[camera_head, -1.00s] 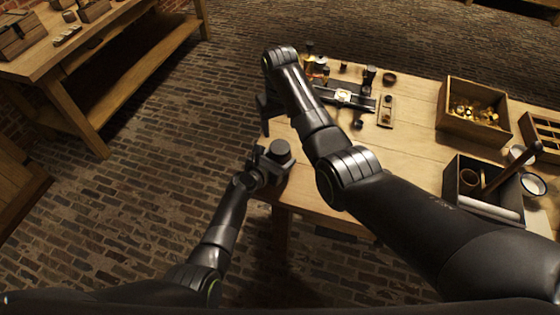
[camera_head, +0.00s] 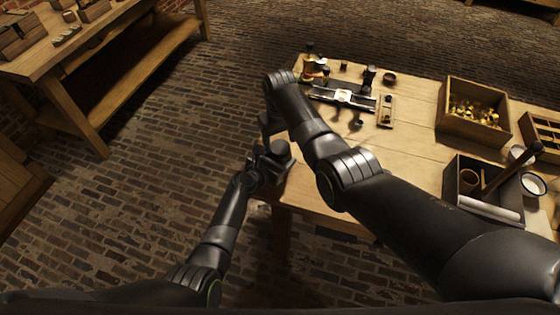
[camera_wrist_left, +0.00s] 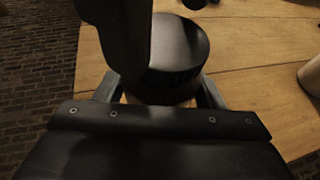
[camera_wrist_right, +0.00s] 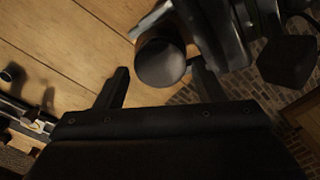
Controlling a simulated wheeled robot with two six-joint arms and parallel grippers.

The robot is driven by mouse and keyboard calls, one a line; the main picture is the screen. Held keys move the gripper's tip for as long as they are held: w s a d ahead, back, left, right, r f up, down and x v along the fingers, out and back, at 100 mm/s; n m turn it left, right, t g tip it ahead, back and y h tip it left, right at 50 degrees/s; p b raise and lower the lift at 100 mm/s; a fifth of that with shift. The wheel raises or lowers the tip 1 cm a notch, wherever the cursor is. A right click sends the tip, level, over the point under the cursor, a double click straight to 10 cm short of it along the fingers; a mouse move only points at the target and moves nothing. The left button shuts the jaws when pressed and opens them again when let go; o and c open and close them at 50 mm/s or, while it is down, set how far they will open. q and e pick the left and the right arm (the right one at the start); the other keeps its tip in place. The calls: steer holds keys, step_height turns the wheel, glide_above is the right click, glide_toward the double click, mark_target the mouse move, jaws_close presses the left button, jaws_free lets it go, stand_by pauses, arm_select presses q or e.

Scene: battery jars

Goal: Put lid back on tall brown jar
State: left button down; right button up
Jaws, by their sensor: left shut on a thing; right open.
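A dark, round jar (camera_head: 277,153) is at the near left corner of the table. My left gripper (camera_wrist_left: 160,88) is shut on this jar, with one finger on each side of it. In the left wrist view the jar's top (camera_wrist_left: 176,40) looks dark, flat and round; I cannot tell whether it is a lid. My right gripper (camera_head: 266,122) is open just above and beside the jar. In the right wrist view, the jar's round end (camera_wrist_right: 160,63) shows between the spread fingers (camera_wrist_right: 160,68), apparently not gripped. No separate loose lid can be made out.
The wooden table (camera_head: 420,150) holds small bottles (camera_head: 309,60) and a scale-like tool (camera_head: 343,96) at the back. An open box (camera_head: 472,112) of brass pieces and a dark tool box (camera_head: 480,190) stand right. My right arm crosses above the table.

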steer(key=shift+f, duration=0.95)
steer(key=c, duration=0.8)
steer(key=shift+m, duration=0.9)
steer(key=o, duration=1.2)
steer(key=shift+c, duration=0.2)
steer(key=shift+r, duration=0.15)
step_height(320, 180, up, 12)
